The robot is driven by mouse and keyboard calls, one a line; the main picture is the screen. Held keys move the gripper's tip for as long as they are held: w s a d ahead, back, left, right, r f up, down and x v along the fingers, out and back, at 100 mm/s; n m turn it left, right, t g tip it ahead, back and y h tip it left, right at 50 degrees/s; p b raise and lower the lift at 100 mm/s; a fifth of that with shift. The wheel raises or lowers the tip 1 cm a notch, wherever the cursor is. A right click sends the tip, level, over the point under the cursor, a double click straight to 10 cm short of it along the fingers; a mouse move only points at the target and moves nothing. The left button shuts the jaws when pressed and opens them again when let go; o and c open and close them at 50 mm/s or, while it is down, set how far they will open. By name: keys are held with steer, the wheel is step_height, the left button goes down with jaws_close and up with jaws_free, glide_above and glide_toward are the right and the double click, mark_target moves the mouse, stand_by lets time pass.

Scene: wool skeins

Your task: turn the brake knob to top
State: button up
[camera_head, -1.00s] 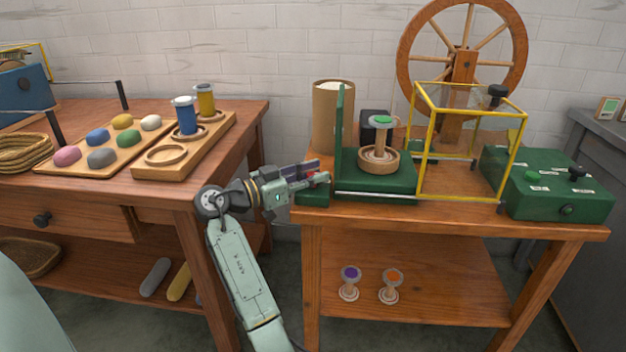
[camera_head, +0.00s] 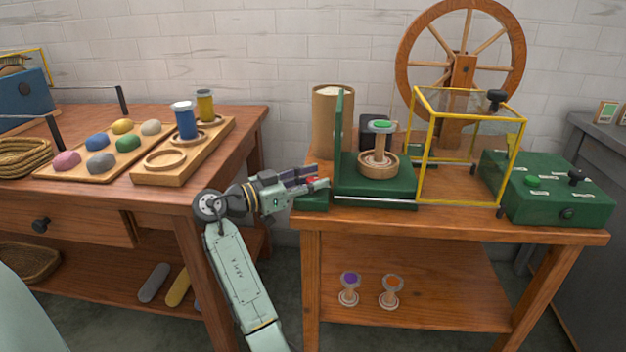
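My gripper (camera_head: 308,179) is at the left end of the right-hand table, close above a small green block (camera_head: 311,201). Its two fingers look apart, with a bit of red (camera_head: 313,180) showing between them; I cannot tell what the red part is or whether they touch it. No knob is clearly marked as the brake. A black knob (camera_head: 576,178) stands on the green control box (camera_head: 545,203) at the right, among white labels too small to read. A dark round knob (camera_head: 567,213) is on that box's front. My gripper is far left of both.
A green stand (camera_head: 375,187) with an upright panel holds a wooden spool (camera_head: 378,163) just right of my gripper. A yellow-framed clear guard (camera_head: 418,150) and a spinning wheel (camera_head: 463,75) stand beyond. The left table (camera_head: 165,195) is beside my arm.

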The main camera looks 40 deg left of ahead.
steer(key=v, duration=1.1)
steer(key=shift+s, duration=0.4)
steer(key=shift+a, duration=0.1)
